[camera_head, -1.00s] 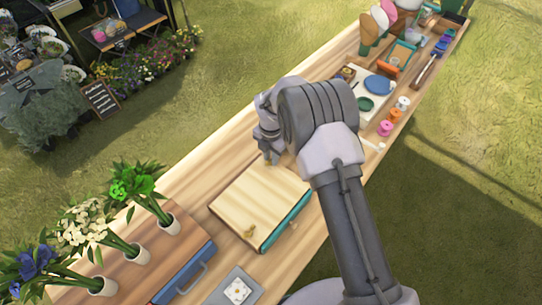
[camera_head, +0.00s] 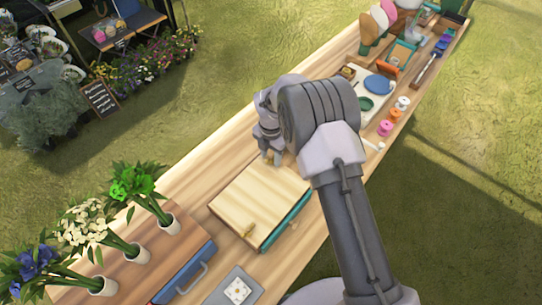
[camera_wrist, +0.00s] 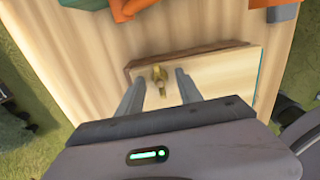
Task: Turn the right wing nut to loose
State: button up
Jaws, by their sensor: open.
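The flower press is a pale wooden board (camera_head: 255,200) lying flat on the table; its top also shows in the wrist view (camera_wrist: 215,85). The right wing nut, small and brass-coloured (camera_wrist: 160,76), stands near the board's far edge in the wrist view. My gripper (camera_wrist: 159,84) is open, with one finger on each side of this nut. I cannot tell whether the fingers touch it. In the head view my gripper (camera_head: 272,158) is low at the board's far end and hides this nut. The other wing nut (camera_head: 249,231) is on the near end, clear of my gripper.
Beyond the press are a blue disc (camera_head: 379,84), spools (camera_head: 385,128) and an orange item (camera_head: 387,68). The table beside the press on the left is bare.

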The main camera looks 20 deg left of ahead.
aim_at(271, 157)
notch_tip(271, 157, up, 17)
jog(key=p, duration=0.2)
jog(key=shift+p, duration=0.4)
jog(key=shift+d, duration=0.1)
jog(key=s+d+r+m+t+y+b, duration=0.1)
jog(key=s+d+r+m+b, duration=0.25)
jog(key=d+r+m, duration=0.35)
jog(key=s+d+r+m+t+y+b, duration=0.1)
jog(key=s+d+r+m+b, duration=0.3)
jog(key=d+m, duration=0.5)
jog(key=s+d+f+m+t+b, duration=0.2)
jog(key=s+d+m+b, duration=0.2)
jog(key=s+m, duration=0.4)
jog(key=s+d+f+m+t+b, duration=0.1)
jog(key=s+d+m+b, duration=0.3)
jog(key=s+m, duration=0.5)
jog(key=d+f+m, duration=0.1)
jog(key=d+m, duration=0.1)
jog(key=m, duration=0.1)
jog(key=shift+d+f+t, duration=0.2)
jog(key=shift+d+t, duration=0.1)
jog(key=shift+t, duration=0.1)
jog(key=shift+o, duration=0.3)
jog(key=shift+s+a, duration=0.1)
